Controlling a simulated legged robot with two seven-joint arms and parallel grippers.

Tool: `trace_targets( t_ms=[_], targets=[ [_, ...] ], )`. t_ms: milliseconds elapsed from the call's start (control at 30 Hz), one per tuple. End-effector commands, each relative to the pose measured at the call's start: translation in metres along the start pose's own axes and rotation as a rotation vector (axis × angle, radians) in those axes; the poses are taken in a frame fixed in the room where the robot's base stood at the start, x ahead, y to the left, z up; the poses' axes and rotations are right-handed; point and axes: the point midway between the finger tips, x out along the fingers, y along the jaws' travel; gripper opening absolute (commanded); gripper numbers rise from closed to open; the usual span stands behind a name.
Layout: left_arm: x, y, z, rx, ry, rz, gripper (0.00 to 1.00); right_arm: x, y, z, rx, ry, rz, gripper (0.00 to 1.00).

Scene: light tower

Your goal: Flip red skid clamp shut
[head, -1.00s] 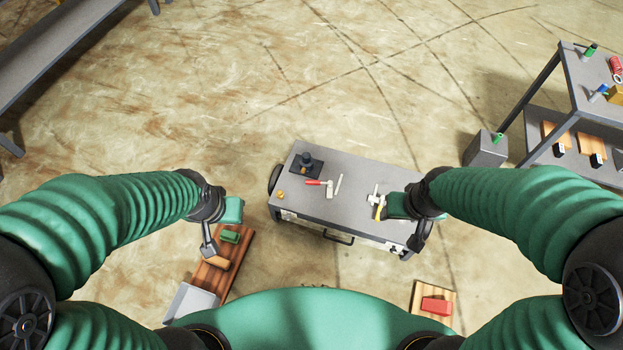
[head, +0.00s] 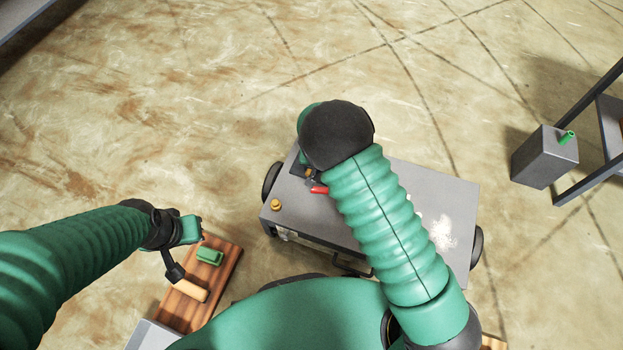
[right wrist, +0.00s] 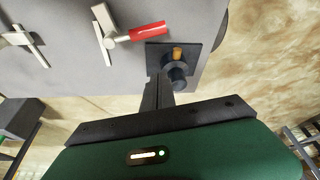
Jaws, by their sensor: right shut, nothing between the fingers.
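The red skid clamp has a red handle (head: 318,190) on the grey cart top, partly hidden by my right arm in the head view. In the right wrist view its red handle (right wrist: 122,33) lies low over the top, pointing from the pale metal clamp body (right wrist: 103,28) toward a dark fixture. My right gripper (right wrist: 160,84) is shut and empty. Its fingers overlap the picture of the fixture, below and right of the red handle and apart from it. In the head view my wrist hides those fingertips. My left gripper (head: 190,230) is off the cart; its jaws are unclear.
A dark fixture (right wrist: 187,47) with an orange-topped post stands beside the red handle. A second metal clamp (right wrist: 22,40) is at the wrist view's left edge. The grey cart (head: 395,178) carries these. A wooden board (head: 228,262) with a green block lies near my left gripper.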

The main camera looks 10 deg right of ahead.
Motion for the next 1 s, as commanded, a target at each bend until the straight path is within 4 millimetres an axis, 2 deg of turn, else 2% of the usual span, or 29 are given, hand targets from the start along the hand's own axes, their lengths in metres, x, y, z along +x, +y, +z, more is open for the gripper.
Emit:
trace_targets(
  t_ms=[233,367,567,900,1000],
  targets=[
    [-0.002,0.0,0.0,0.0,0.0,0.0,0.0,-0.001,0.0,-0.001,-0.001,-0.002,0.0,0.0],
    [0.002,0.0,0.001,0.0,0.0,0.0,0.0,0.006,0.0,0.0,-0.001,-0.003,0.0,0.0],
    [0.02,0.0,0.005,0.0,0.0,0.0,0.0,0.036,0.0,0.002,-0.001,-0.004,0.001,0.0],
    [0.063,0.0,0.015,0.0,0.0,0.0,0.0,0.11,0.0,0.003,-0.001,-0.004,0.0,0.0],
    [0.07,0.0,0.017,0.0,-0.001,0.0,0.0,0.1,-0.001,0.024,-0.002,-0.004,-0.002,0.0]
  ],
)
